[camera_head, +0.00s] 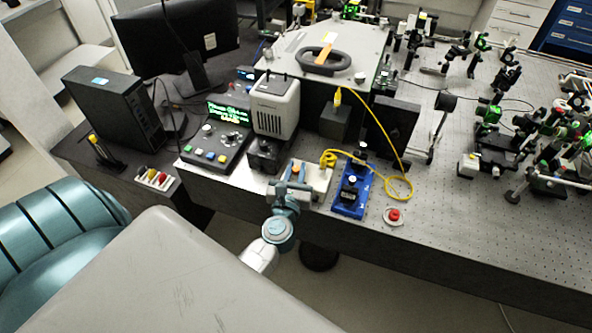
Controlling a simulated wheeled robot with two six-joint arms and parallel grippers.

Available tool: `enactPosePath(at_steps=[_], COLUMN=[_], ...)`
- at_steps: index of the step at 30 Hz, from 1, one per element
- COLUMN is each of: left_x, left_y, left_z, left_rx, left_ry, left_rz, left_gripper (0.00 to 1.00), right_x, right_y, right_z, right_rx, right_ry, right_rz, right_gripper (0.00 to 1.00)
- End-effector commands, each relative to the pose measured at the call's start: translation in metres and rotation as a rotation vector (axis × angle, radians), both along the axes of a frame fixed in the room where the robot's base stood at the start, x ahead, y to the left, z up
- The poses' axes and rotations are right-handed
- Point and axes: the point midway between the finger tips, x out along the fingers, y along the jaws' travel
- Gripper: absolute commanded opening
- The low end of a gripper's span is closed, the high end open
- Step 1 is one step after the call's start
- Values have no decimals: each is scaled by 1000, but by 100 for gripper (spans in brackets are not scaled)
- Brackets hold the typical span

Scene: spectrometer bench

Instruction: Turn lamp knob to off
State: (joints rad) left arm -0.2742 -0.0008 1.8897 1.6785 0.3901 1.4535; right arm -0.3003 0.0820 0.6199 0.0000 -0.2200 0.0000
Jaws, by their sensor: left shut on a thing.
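My left gripper (294,175) reaches up from below to the front edge of the bench, at a small cream-white box (318,180). Its two fingers stand either side of a small yellow-orange knob (296,168) on the box and are shut on it. The fingers hide part of the knob, so its pointer and setting cannot be read. I cannot tell from any label that this is the lamp knob. A pale grey vented housing (275,105), which looks like the lamp, stands behind on a black base (264,156). My right gripper is not in view.
Left of the gripper stands a control box (216,142) with a green lit display. Right of it are a blue device (351,190), a looped yellow cable (400,160) and a red button (393,215). Optics crowd the bench's (455,225) far right; its front right is clear.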

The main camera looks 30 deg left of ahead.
Motion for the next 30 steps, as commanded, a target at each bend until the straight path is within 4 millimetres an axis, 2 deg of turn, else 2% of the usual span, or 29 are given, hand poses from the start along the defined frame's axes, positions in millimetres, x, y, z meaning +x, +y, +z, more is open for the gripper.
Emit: enactPosePath(at_steps=[9, 24, 25, 27, 28, 30], left_x=[0, 0, 0, 0, 0, 0], left_y=[0, 0, 0, 0, 0, 0], left_z=[0, 1, 1, 1, 1, 1], left_rx=[0, 0, 0, 0, 0, 0], left_ry=[-2, -1, -1, -1, -1, -1], left_rz=[108, 125, 125, 125, 124, 124], left_gripper=[0, 0, 21, 35, 38, 38], right_x=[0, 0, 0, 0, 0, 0], right_y=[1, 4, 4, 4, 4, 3], right_z=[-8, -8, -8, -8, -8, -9], right_rx=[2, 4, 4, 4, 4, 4], right_ry=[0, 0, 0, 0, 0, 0], right_rz=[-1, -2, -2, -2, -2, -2], right_gripper=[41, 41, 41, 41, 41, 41])
